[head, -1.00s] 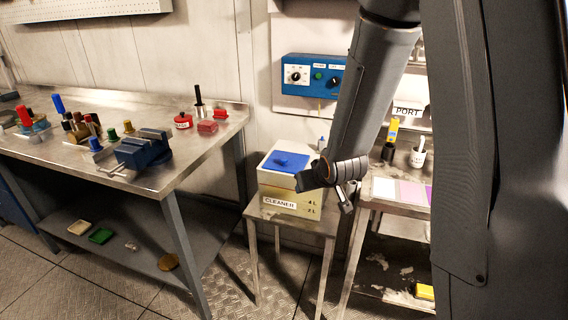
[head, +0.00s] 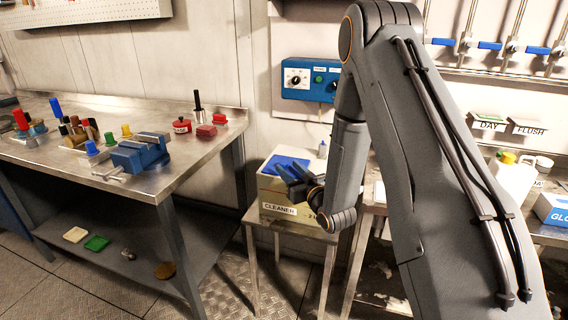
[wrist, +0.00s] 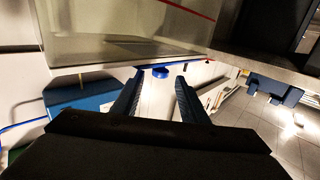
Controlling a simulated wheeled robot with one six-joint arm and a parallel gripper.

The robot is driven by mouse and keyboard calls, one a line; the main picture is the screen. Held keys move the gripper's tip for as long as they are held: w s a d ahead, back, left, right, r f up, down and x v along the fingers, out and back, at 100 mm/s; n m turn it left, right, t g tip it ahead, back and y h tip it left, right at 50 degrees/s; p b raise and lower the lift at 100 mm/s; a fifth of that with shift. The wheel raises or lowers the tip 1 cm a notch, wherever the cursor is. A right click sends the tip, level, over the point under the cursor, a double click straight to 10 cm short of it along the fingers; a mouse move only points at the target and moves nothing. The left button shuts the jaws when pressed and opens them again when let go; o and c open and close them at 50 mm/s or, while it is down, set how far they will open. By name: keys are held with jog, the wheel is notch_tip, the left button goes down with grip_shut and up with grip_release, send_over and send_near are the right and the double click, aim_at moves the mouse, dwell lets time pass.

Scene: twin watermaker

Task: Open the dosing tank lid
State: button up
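The dosing tank (head: 270,192) is a cream box labelled CLEANER on a small metal stand. Its blue lid (head: 275,163) lies on top and looks closed; my gripper partly hides it in the head view. My gripper (head: 288,171) is at the lid's right side, fingers pointing left across the tank top. Whether it touches the lid cannot be told. In the wrist view my gripper (wrist: 159,86) is open, with a clear gap between its fingers. A small blue round piece shows beyond the fingertips; I cannot tell what it belongs to.
A blue control box (head: 308,79) is on the wall above the tank. A workbench (head: 150,188) with a blue vise (head: 140,152) stands to the left. A small bottle (head: 322,149) is behind the tank. A shelf with bottles is at the right.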

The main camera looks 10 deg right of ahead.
aim_at(286, 164)
jog(key=shift+p+x, duration=0.4)
jog(key=shift+x, duration=2)
grip_shut()
